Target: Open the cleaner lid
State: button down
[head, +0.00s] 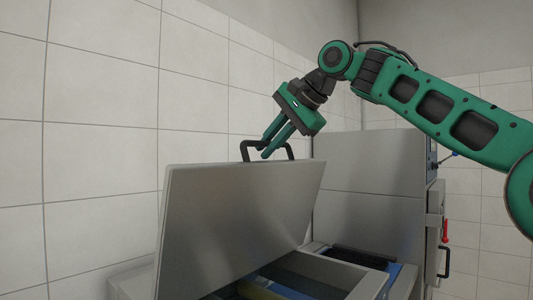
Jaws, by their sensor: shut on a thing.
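The cleaner lid (235,215) is a flat grey metal panel, raised steeply and tilted over the open cleaner body (338,275). A black handle (246,150) stands on the lid's upper edge. My gripper (266,152) reaches down from the upper right, its green fingers shut on the handle. The fingers hide part of the handle's bar. Inside the cleaner, under the lid, a blue and a yellowish part show; most of the inside is hidden behind the lid.
A tall grey metal cabinet (368,180) stands right behind the cleaner. On its right side are a red lever (445,230) and a black handle (444,262). A white tiled wall (100,120) runs along the left and behind. The air above the lid's left part is free.

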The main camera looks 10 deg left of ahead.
jog(key=shift+a, duration=0.25)
jog(key=c, duration=1.8)
grip_release()
jog(key=shift+o, duration=0.2)
jog(key=shift+d, duration=0.1)
jog(key=shift+d+r, duration=0.2)
jog(key=v, duration=1)
jog(key=shift+r, duration=0.15)
